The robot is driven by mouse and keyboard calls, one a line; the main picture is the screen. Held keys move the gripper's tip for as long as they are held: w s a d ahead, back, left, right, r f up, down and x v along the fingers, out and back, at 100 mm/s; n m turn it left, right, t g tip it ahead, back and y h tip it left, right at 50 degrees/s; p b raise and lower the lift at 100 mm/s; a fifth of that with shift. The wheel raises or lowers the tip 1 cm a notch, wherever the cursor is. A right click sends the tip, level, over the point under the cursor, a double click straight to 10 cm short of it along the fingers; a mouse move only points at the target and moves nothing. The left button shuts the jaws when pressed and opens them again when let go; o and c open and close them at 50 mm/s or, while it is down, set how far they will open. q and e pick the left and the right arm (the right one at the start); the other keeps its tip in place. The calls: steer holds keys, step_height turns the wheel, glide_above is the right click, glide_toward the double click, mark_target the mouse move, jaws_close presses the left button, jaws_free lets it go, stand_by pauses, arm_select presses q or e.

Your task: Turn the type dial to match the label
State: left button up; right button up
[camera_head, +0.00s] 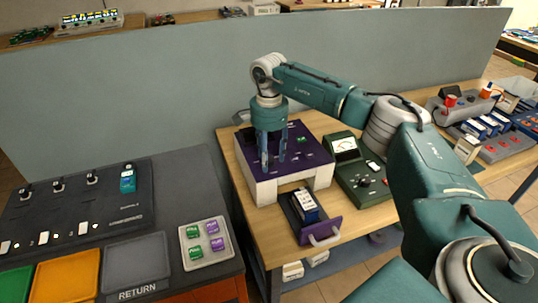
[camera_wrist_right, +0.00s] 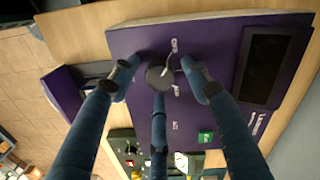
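A purple-topped, white-sided unit (camera_head: 258,188) stands on the wooden table. Its dark round type dial (camera_wrist_right: 160,77) shows in the right wrist view, with a pale pointer line towards the upper white mark (camera_wrist_right: 174,45). The lettering of the marks is too small to read. My right gripper (camera_head: 270,165) points down over the unit's top. In the right wrist view its three fingers (camera_wrist_right: 158,84) are spread around the dial, with gaps visible. A dark battery with a white label (camera_head: 306,203) lies in the pulled-out drawer (camera_head: 321,234); its text is unreadable here. My left gripper is out of view.
A green meter box (camera_head: 360,178) stands right of the unit. A green button (camera_wrist_right: 205,136) and a dark panel (camera_wrist_right: 270,68) are on the unit's top. A grey partition (camera_head: 150,90) runs behind. A dark console (camera_head: 120,215) with trays is at left.

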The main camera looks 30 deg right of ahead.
steer(key=c, duration=1)
steer(key=shift+m, duration=0.3)
steer(key=m, duration=0.9)
steer(key=shift+r, duration=0.1)
steer(key=m, duration=0.6)
steer(key=shift+w, duration=0.1)
steer(key=m, duration=0.6)
steer(key=shift+m, duration=0.3)
